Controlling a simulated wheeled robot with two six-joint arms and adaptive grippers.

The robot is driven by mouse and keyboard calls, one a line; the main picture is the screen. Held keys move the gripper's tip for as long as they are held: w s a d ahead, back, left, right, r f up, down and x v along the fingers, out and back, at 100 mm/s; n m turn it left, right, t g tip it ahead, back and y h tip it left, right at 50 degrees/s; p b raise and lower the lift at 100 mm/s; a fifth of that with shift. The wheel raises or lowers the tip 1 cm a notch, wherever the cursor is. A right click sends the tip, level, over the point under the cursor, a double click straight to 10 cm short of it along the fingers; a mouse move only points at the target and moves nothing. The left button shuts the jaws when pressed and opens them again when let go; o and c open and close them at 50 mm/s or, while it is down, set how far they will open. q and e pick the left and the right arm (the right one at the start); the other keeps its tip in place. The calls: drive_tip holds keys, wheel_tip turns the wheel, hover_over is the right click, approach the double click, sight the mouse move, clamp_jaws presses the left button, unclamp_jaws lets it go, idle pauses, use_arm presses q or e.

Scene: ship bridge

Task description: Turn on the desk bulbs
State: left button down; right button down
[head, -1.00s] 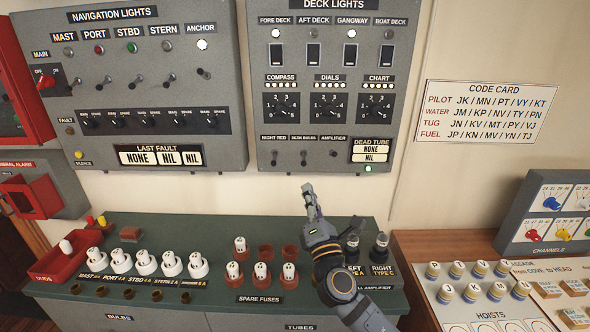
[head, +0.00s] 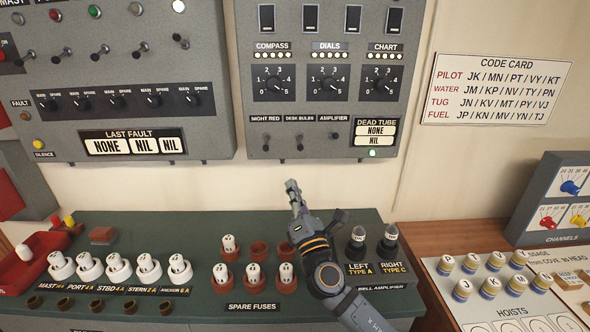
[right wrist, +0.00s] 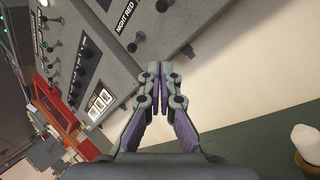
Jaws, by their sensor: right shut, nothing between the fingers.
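The desk bulbs switch (head: 299,144) is a small toggle under the "DESK BULBS" label, low on the grey deck lights panel (head: 330,105) in the head view. It stands between the night red switch (head: 266,144) and the amplifier switch (head: 334,138). My right gripper (head: 292,184) is shut and empty, pointing up just below the desk bulbs switch and apart from it. In the right wrist view the shut fingertips (right wrist: 158,68) are near the panel's lower edge, with the "NIGHT RED" label (right wrist: 125,16) beyond. The desk bulbs switch is not clear there. My left gripper is out of view.
The navigation lights panel (head: 120,80) is at the left on the wall. Bare wall lies between panel and desk.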

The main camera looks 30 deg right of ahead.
sight(300, 142)
drive_tip(key=p+x, duration=0.3)
drive_tip(key=x, duration=0.6)
drive_tip(key=shift+r, duration=0.15)
drive_tip(key=shift+s+d+r+p, duration=0.35)
drive_tip(key=shift+s+d+p, duration=0.2)
drive_tip(key=shift+s+p, duration=0.05)
drive_tip(key=shift+s+d+r+p, duration=0.4)
drive_tip(key=shift+s+d+p, duration=0.15)
drive_tip(key=shift+p, duration=0.05)
